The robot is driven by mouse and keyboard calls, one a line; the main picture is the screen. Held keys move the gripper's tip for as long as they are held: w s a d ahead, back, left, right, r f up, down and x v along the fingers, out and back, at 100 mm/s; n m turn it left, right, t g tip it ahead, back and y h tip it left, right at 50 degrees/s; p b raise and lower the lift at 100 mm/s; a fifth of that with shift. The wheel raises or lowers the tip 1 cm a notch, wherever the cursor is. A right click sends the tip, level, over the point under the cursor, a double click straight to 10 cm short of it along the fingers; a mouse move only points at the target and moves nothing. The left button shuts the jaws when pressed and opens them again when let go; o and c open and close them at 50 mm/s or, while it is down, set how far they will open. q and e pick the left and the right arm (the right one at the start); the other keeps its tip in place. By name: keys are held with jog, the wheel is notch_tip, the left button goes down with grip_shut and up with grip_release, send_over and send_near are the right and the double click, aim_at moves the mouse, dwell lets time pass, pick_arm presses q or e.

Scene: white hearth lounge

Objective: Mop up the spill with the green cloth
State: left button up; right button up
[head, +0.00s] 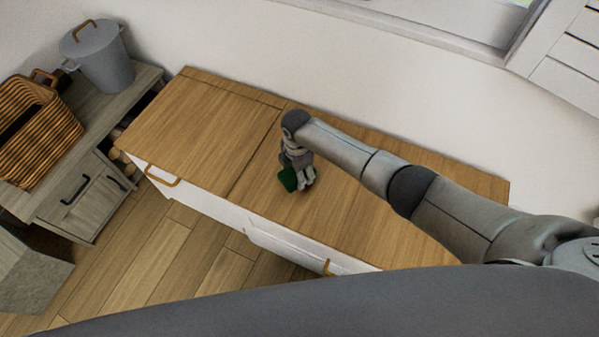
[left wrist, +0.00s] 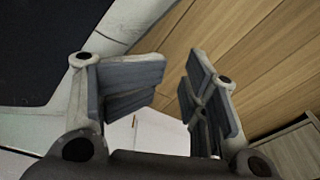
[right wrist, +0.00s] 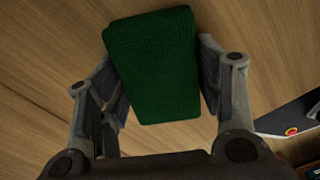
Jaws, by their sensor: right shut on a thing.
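The green cloth (head: 288,179) is on the wooden top of a white cabinet (head: 205,130), under my right gripper (head: 299,172). In the right wrist view the cloth (right wrist: 155,65) is a thick, folded-looking block between the two fingers of my right gripper (right wrist: 160,85), which is shut on it. Whether the cloth touches the wood cannot be told for sure. My left gripper (left wrist: 178,88) shows only in the left wrist view; its fingers are apart with nothing between them. No spill can be made out; the arm and cloth hide part of the top.
A grey side cabinet (head: 85,205) at the left bears a wicker basket (head: 45,140) and a grey lidded pot (head: 100,60). A white wall and window (head: 450,20) stand behind. The left part of the wooden top is clear. Orange handles (head: 160,178) jut from the front.

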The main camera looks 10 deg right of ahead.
jog(key=shift+w+a, duration=0.1)
jog(key=shift+a, duration=0.05)
pick_arm(q)
jog(key=shift+w+d+r, duration=0.15)
jog(key=shift+w+r, duration=0.15)
jog(key=shift+w, duration=0.2)
jog(key=shift+w+d+r, duration=0.15)
jog(key=shift+w+r, duration=0.1)
jog(key=shift+w, duration=0.2)
jog(key=shift+s, duration=0.1)
jog(key=shift+a+f, duration=0.1)
jog(key=shift+f, duration=0.1)
pick_arm(e)
jog(key=shift+s+d, duration=0.2)
jog(key=shift+d, duration=0.05)
jog(key=shift+s+d+p, duration=0.2)
jog(key=shift+d+p, duration=0.15)
jog(key=shift+p, duration=0.25)
pick_arm(q)
jog(key=shift+s+a+f, duration=0.65)
jog(key=shift+s+a, duration=0.2)
jog(key=shift+a, duration=0.15)
pick_arm(e)
jog(key=shift+s+d, duration=0.1)
